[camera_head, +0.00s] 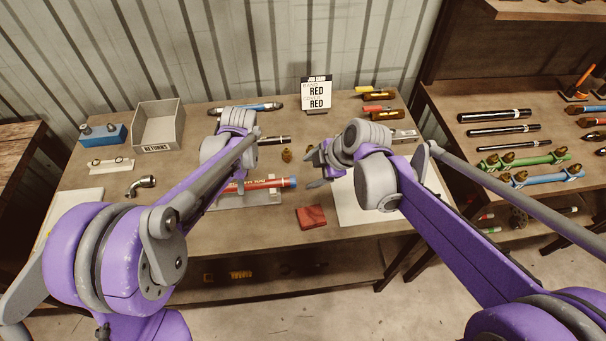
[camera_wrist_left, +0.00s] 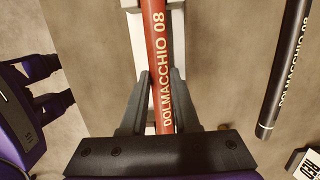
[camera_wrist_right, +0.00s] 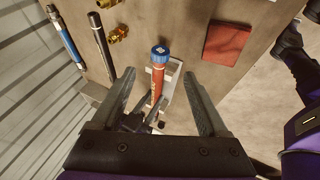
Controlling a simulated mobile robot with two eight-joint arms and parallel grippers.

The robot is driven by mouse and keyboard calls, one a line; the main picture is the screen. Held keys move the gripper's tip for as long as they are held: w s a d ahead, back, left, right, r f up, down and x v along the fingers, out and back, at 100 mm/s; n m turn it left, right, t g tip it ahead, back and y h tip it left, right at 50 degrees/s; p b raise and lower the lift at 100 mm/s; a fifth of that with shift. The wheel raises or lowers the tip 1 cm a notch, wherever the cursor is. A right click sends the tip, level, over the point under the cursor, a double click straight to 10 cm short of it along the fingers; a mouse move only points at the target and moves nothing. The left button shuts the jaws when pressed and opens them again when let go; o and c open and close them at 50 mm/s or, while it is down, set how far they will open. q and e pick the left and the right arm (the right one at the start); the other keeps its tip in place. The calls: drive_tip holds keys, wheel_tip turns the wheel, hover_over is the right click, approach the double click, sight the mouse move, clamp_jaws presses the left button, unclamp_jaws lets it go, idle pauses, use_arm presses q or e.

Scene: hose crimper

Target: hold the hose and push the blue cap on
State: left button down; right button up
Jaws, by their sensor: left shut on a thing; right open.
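The red hose (camera_head: 262,184) lies on a pale block-like holder (camera_head: 238,200) on the bench. The blue cap (camera_head: 289,182) is at the hose's right end; how deep it sits on the hose cannot be told. In the right wrist view the cap (camera_wrist_right: 160,52) shows a patterned top and is in line with the hose (camera_wrist_right: 158,82). My left gripper (camera_wrist_left: 161,78) is shut on the hose, with a finger on each side. My right gripper (camera_wrist_right: 160,77) is open and empty, its fingers spread wide either side of the cap and hose, apart from both.
A red cloth (camera_head: 311,217) lies in front of the cap. Brass fittings (camera_head: 287,155) and a black hose (camera_head: 273,140) lie behind the hose. A job card (camera_head: 316,94) reading RED stands at the back. A returns bin (camera_head: 158,126) is at the back left.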

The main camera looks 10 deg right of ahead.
drive_tip(key=v, duration=0.3)
drive_tip(key=shift+s+d+r, duration=0.1)
drive_tip(key=shift+d+r, duration=0.05)
drive_tip(key=shift+r, duration=0.15)
use_arm(q)
drive_tip(key=c, duration=0.6)
unclamp_jaws()
